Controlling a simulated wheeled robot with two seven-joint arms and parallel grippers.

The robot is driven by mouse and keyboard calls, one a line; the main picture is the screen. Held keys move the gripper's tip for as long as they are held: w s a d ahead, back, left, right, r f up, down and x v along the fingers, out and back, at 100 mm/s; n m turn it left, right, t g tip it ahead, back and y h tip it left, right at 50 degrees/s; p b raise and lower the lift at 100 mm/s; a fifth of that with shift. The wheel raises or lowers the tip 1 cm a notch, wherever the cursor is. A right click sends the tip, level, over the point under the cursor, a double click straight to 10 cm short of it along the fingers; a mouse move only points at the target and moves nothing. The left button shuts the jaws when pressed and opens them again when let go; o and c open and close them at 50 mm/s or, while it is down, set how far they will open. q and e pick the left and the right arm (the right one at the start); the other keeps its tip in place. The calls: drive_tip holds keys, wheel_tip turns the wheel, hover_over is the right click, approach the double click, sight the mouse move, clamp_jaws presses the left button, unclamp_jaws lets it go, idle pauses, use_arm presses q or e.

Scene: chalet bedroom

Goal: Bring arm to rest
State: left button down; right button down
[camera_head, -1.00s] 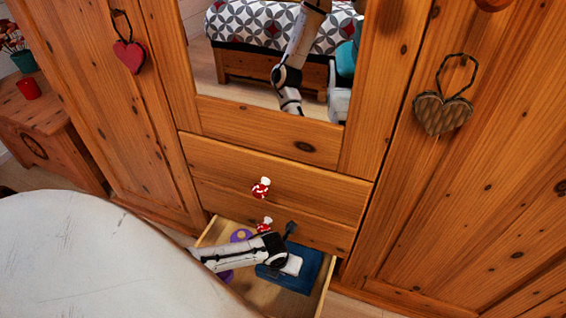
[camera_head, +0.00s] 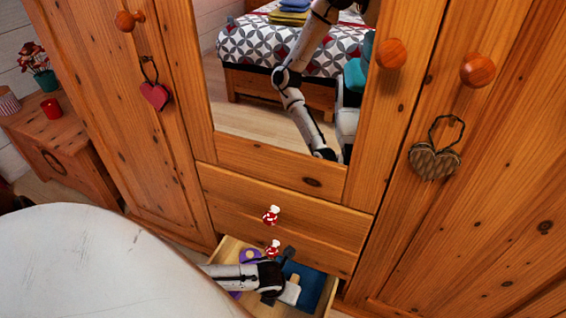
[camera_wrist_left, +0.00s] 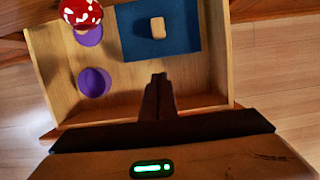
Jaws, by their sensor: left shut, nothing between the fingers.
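My left arm reaches in from the left over an open bottom drawer (camera_head: 225,250) of the wooden wardrobe in the head view. My left gripper (camera_wrist_left: 158,85) is shut and empty, its dark fingers above the drawer in the left wrist view. The drawer (camera_wrist_left: 45,85) holds a flat blue item (camera_wrist_left: 188,40) with a small beige block (camera_wrist_left: 158,28) on it, and two round purple things, one purple cup-like piece (camera_wrist_left: 94,82) nearer the gripper. The fingers appear apart from all of these. My right gripper is not in view.
A white rounded surface (camera_head: 80,265) fills the lower left. The wardrobe mirror (camera_head: 300,75) reflects a bed and my arm. A side table (camera_head: 60,135) stands at far left.

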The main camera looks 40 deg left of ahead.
use_arm(q)
drive_tip(key=shift+s+r, duration=0.1)
drive_tip(key=shift+r, duration=0.05)
